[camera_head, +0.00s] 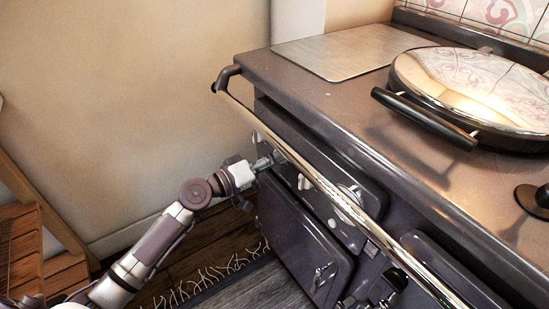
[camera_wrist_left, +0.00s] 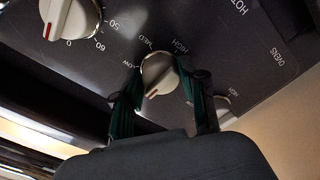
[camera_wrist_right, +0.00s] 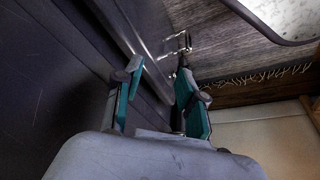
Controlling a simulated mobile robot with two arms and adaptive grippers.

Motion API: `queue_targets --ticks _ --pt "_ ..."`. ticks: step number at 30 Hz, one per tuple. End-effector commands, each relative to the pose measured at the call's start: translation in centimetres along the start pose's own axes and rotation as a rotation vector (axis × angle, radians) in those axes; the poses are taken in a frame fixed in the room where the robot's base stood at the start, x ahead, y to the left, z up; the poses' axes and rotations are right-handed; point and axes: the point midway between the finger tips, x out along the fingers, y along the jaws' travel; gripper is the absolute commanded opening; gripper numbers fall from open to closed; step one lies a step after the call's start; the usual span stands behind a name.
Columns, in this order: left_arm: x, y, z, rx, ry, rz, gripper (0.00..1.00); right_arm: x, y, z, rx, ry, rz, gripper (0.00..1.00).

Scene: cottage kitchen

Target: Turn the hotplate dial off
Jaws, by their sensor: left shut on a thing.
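In the left wrist view, a white dial (camera_wrist_left: 160,72) with a red mark sits on the dark stove panel among the words LOW, MED and HIGH. The red mark is at the dial's lower side in that picture. My left gripper (camera_wrist_left: 160,88) has its green-padded fingers on both sides of this dial and is shut on it. In the head view my left gripper (camera_head: 262,164) is at the stove front, behind the chrome rail, and hides most of the dial. In the right wrist view my right gripper (camera_wrist_right: 160,92) has its fingers apart with nothing between them.
The chrome rail (camera_head: 320,184) runs along the stove front, close above my left gripper. A timer-like dial (camera_wrist_left: 68,18) and another white dial (camera_wrist_left: 224,108) flank the held one. The oven door (camera_head: 290,235) is below. A round chrome lid (camera_head: 475,85) is on top.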

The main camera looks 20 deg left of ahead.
Motion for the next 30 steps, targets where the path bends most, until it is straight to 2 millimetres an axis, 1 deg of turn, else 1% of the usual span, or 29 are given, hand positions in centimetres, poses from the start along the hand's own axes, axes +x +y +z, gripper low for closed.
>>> queue_targets --ticks 9,23,24,28,30 --pt "0.0 0.06 -0.21 -0.091 0.004 0.0 0.07 -0.23 0.01 -0.08 0.0 0.0 0.0 0.4" --pt "0.0 0.04 -0.24 -0.103 0.005 0.0 0.07 -0.25 -0.08 -0.11 0.003 0.001 -0.003 0.4" --pt "0.0 0.04 -0.24 -0.103 0.005 0.0 0.45 -0.25 -0.1 -0.12 0.004 0.001 -0.003 0.4" --pt "0.0 0.03 -0.19 -0.103 0.004 0.0 0.67 -0.25 -0.15 -0.13 0.005 0.001 -0.004 0.4" --pt "0.0 0.03 -0.15 -0.103 0.003 0.0 0.67 -0.24 -0.17 -0.13 0.006 0.001 -0.005 0.4"
